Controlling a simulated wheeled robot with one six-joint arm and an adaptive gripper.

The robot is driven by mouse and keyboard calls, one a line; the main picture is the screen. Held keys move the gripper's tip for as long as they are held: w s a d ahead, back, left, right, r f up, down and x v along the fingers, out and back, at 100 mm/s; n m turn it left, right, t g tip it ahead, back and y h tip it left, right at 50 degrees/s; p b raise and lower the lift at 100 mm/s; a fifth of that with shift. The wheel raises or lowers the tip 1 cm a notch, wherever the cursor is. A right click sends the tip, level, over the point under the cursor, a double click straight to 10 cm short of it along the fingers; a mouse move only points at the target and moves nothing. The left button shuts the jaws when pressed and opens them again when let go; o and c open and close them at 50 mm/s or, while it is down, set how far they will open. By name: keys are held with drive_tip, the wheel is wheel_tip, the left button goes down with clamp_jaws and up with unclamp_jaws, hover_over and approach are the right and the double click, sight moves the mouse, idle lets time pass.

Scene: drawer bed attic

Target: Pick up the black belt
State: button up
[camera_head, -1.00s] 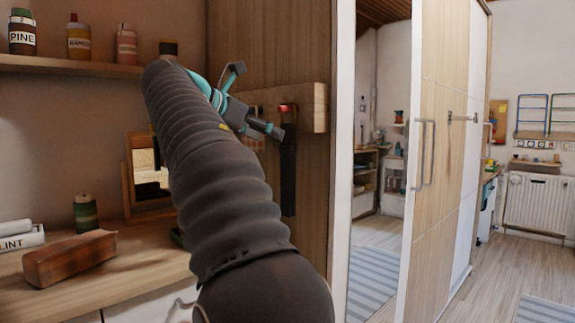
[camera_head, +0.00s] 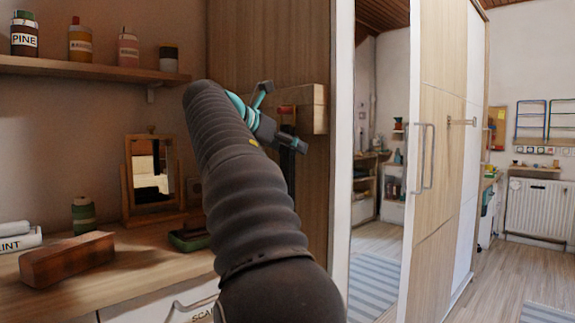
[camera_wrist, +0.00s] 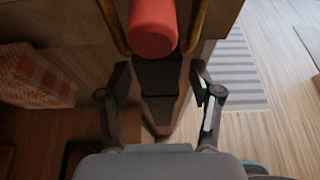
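The black belt (camera_head: 291,168) hangs as a dark strip below a red peg (camera_head: 285,109) on a wooden rail fixed to the wardrobe's side panel. My arm hides part of the belt in the head view. My gripper (camera_head: 288,138) is at the belt's upper part, just under the peg. In the wrist view, the red peg (camera_wrist: 153,28) is at the top, and the belt (camera_wrist: 158,108) runs down below it. My gripper (camera_wrist: 160,76) is open there, with one finger on each side of the belt. A narrow gap shows between each finger and the belt.
The wooden rail (camera_head: 313,108) juts out close to my gripper. On the left, a desk (camera_head: 130,270) holds a small mirror (camera_head: 150,178) and a brown block (camera_head: 66,258). A shelf (camera_head: 80,69) with bottles is above. Open floor lies to the right.

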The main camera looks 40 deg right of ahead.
clamp_jaws()
drive_tip(key=shift+r, duration=0.15)
